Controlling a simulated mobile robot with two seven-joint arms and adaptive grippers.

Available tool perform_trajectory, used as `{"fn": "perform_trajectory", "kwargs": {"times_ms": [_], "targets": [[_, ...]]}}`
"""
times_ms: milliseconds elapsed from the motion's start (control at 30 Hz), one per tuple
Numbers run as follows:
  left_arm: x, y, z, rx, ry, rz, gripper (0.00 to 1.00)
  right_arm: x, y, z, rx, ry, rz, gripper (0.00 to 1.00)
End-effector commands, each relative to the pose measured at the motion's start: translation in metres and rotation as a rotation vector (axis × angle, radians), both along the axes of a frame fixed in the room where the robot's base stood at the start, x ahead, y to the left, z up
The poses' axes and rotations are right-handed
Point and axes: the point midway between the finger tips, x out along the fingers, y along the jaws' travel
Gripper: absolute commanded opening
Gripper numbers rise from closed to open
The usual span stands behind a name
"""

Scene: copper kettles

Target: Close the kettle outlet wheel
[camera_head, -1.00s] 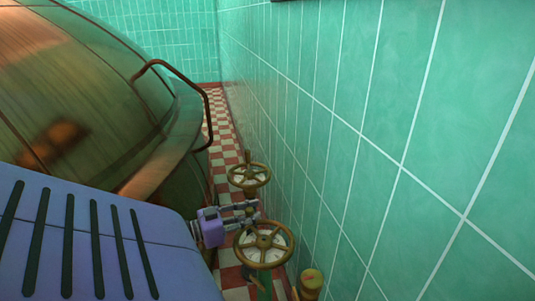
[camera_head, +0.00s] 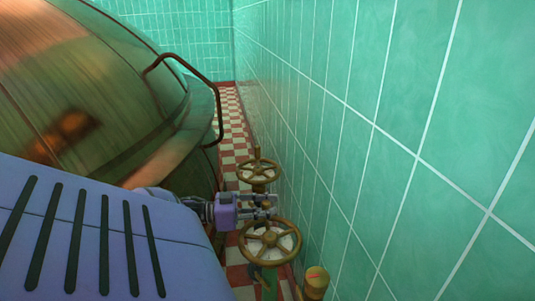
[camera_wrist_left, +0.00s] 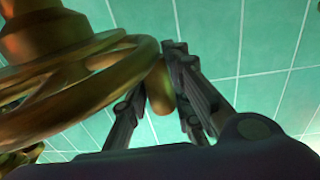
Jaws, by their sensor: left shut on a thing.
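Two brass handwheels stand one behind the other beside the wall in the head view. The nearer handwheel (camera_head: 246,229) lies roughly flat, with spokes and a hub. The farther handwheel (camera_head: 240,176) has an upright knob on its rim. My left gripper (camera_head: 269,206) reaches in from the left between the two wheels. Its fingers are shut on the handle knob (camera_wrist_left: 158,88) at the far rim of the nearer wheel. In the wrist view, the wheel rim (camera_wrist_left: 70,112) fills the left side, and the knob sits between the fingers. My right gripper is not in view.
A large copper kettle (camera_head: 130,100) with a curved handrail (camera_head: 219,105) fills the left. A green tiled wall (camera_head: 430,130) rises close on the right. A brass fitting (camera_head: 316,280) stands at the front. A narrow checkered floor strip (camera_head: 234,130) runs between kettle and wall.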

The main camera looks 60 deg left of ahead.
Motion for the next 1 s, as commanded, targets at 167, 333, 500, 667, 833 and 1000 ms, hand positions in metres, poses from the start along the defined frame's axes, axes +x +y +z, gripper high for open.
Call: {"fn": "perform_trajectory", "kwargs": {"times_ms": [167,333,500,667,833,1000], "targets": [[-0.002,-0.004,-0.004,-0.005,0.006,-0.008,0.0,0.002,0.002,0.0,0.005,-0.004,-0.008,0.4],[-0.002,-0.005,-0.004,-0.005,0.006,-0.009,0.0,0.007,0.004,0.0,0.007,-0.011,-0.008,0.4],[-0.002,-0.005,-0.004,-0.005,0.006,-0.009,0.24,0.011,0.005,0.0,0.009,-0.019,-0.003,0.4],[-0.002,-0.003,-0.003,-0.003,0.005,-0.006,0.39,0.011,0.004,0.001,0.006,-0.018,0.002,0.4],[-0.001,-0.002,-0.002,-0.002,0.002,-0.004,0.39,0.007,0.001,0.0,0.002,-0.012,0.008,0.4],[-0.001,-0.001,0.005,-0.001,0.001,-0.003,0.39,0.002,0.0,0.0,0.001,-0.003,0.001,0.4]]}}
